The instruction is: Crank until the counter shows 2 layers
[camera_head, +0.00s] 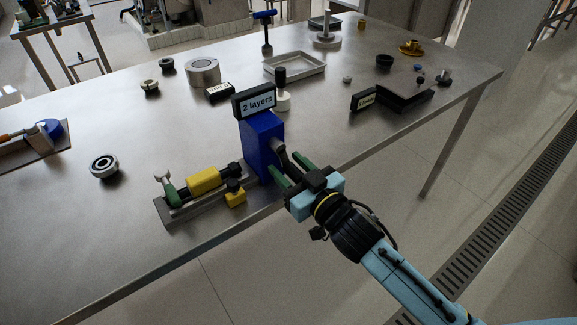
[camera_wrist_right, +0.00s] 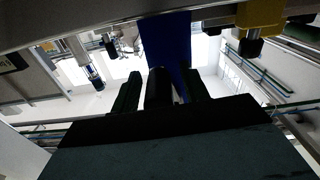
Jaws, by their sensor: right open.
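A blue box-shaped housing (camera_head: 262,143) stands upright on the right end of a grey base (camera_head: 170,212) near the table's front edge. The black-framed display (camera_head: 258,105) on top of it reads "2 layers". A dark crank (camera_head: 279,147) sticks out of the housing's right side. My right gripper (camera_head: 284,163) is beside it, with its two green fingers apart and pointing at the housing. In the right wrist view, a dark cylindrical part (camera_wrist_right: 158,88) lies between the spread fingers, in front of the blue housing (camera_wrist_right: 166,40). My left gripper is not in view.
A yellow block (camera_head: 204,179) and a yellow-black knob (camera_head: 235,192) sit on the base, left of the housing. A bearing ring (camera_head: 104,166) lies further left. A white-and-black post (camera_head: 281,92) stands behind the housing. A tray (camera_head: 294,66) lies further back.

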